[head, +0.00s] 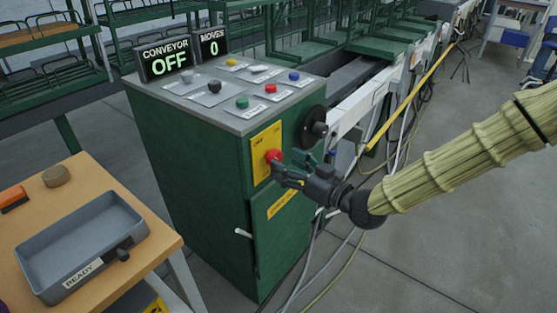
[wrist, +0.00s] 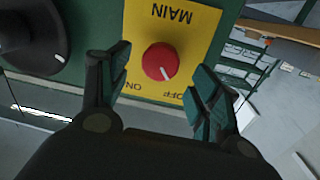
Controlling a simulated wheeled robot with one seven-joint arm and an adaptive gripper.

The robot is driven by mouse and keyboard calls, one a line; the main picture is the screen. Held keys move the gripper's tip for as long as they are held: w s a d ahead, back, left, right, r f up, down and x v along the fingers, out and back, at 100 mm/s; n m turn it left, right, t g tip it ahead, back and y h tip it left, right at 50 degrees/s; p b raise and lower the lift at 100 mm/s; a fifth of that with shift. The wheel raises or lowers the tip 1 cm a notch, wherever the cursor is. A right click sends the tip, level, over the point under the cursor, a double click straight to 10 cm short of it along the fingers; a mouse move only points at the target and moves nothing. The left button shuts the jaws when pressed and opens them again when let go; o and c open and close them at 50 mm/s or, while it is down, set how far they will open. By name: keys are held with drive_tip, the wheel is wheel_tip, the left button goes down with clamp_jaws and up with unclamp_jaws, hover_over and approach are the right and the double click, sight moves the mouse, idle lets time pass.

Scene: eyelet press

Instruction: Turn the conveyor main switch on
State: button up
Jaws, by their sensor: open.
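The conveyor main switch is a round red knob (head: 274,156) on a yellow plate (head: 262,143) on the side of the green cabinet (head: 195,160). In the wrist view the red knob (wrist: 160,62) has a white pointer mark at its lower right, toward the word OFF; the plate (wrist: 187,22) also reads MAIN and ON. My gripper (head: 277,170) is at the knob from the right. In the wrist view my gripper (wrist: 155,72) is open, one finger on each side of the knob, with gaps between them. The display (head: 165,60) reads CONVEYOR OFF.
A second display (head: 214,44) reads MOVES 0. Several coloured buttons and knobs sit on the cabinet's top panel (head: 232,115). A black dial (head: 314,125) sticks out right of the plate and shows in the wrist view (wrist: 32,35). A tray (head: 122,232) marked READY lies on the wooden table.

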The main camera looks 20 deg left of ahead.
sight(278, 159)
drive_tip(key=shift+x, duration=1.75)
drive_tip(key=c, duration=1)
